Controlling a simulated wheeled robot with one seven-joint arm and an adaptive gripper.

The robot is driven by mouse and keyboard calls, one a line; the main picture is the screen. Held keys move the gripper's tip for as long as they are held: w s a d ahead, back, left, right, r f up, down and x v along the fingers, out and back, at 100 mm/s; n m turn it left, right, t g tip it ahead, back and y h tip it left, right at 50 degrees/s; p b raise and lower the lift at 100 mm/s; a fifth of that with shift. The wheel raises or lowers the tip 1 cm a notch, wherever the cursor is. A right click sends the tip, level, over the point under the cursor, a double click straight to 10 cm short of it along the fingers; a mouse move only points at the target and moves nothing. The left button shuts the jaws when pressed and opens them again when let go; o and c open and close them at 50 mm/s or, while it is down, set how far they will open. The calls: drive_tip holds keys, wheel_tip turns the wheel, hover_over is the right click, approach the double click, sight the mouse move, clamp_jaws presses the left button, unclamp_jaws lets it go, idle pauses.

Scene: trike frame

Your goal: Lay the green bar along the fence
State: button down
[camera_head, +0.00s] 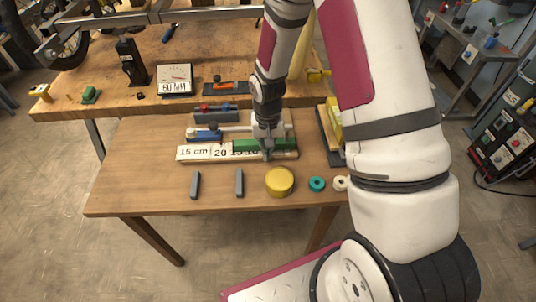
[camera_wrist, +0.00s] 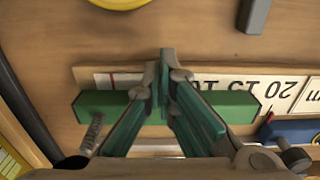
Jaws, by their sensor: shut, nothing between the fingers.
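The green bar (camera_head: 243,145) lies lengthwise along the pale board with printed length labels (camera_head: 195,153), on the low wooden table. In the wrist view the bar (camera_wrist: 237,107) runs left to right, close beside the labelled strip (camera_wrist: 285,88); I cannot tell whether they touch. My gripper (camera_head: 268,155) points down over the bar, its fingers shut and empty. In the wrist view the fingertips (camera_wrist: 164,62) reach across the bar and hide its middle. I cannot tell for sure which piece is the fence.
Two grey blocks (camera_head: 195,184), a yellow disc (camera_head: 279,182) and a teal ring (camera_head: 317,184) lie along the table's front. A blue tool (camera_head: 205,134) lies behind the labelled board. The higher workbench (camera_head: 120,105) stands behind. The table's front left is clear.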

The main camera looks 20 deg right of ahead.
idle(0.3)
drive_tip(key=w, duration=0.1)
drive_tip(key=w+d+b, duration=0.1)
drive_tip(key=w, duration=0.1)
drive_tip(key=w+b, duration=0.1)
drive_tip(key=w, duration=0.1)
drive_tip(key=shift+d+f, duration=0.15)
drive_tip(key=shift+d, duration=0.2)
drive_tip(key=shift+w+d+b, duration=0.15)
drive_tip(key=shift+w+b, duration=0.2)
drive_tip(key=shift+w, duration=0.15)
drive_tip(key=shift+r, duration=0.2)
drive_tip(key=shift+s, duration=0.1)
